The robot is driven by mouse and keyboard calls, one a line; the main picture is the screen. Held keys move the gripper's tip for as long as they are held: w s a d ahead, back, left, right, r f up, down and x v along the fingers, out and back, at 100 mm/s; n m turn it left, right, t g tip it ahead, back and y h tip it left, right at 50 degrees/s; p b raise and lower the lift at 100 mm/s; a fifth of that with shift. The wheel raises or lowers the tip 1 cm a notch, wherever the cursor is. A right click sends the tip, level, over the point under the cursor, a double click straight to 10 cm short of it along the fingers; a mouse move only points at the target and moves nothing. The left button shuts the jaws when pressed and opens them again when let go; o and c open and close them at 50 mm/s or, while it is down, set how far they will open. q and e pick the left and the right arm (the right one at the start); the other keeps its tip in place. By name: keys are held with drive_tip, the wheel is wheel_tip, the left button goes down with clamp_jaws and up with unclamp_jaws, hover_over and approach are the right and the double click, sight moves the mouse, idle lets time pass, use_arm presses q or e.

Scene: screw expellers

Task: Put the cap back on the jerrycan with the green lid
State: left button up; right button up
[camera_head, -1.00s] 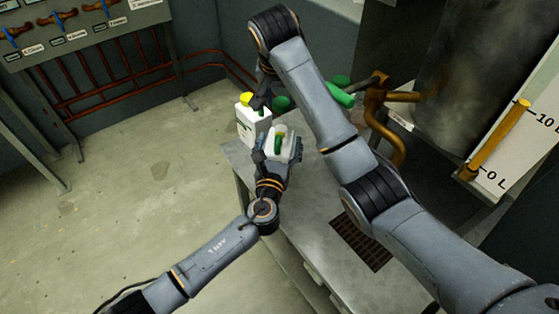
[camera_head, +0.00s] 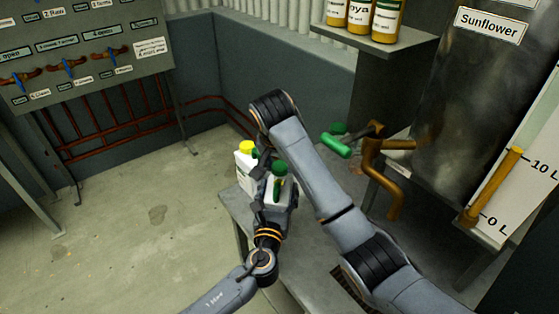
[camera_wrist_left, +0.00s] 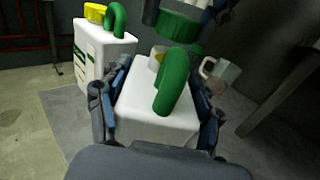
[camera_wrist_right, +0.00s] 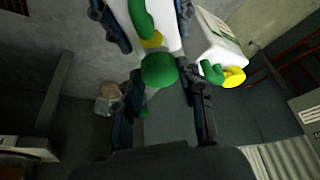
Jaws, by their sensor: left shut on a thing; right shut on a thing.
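A white jerrycan with a green handle (camera_wrist_left: 150,112) is held between the fingers of my left gripper (camera_wrist_left: 158,115), which also shows in the head view (camera_head: 277,200). Its uncapped, yellowish opening (camera_wrist_left: 157,57) faces up, behind the handle. My right gripper (camera_wrist_right: 163,98) is shut on the round green cap (camera_wrist_right: 158,70). The cap also shows in the left wrist view (camera_wrist_left: 175,27), above the opening and apart from it. In the right wrist view the yellow opening (camera_wrist_right: 152,41) lies just beyond the cap. My right arm partly hides this area in the head view.
A second white jerrycan (camera_head: 245,172) with a yellow lid stands close by on the grey table (camera_head: 312,245). A pale cup-like vessel (camera_wrist_left: 220,70) is behind the held jerrycan.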

drive_tip(key=shift+f, duration=0.1)
drive_tip(key=shift+f, duration=0.8)
drive_tip(key=shift+f, duration=0.55)
drive_tip(key=m+h, duration=0.1)
drive_tip(key=m, duration=0.2)
drive_tip(key=shift+a, duration=0.15)
drive_tip(key=o, duration=0.7)
drive_tip(key=shift+o, duration=0.2)
drive_tip(key=shift+r, duration=0.1)
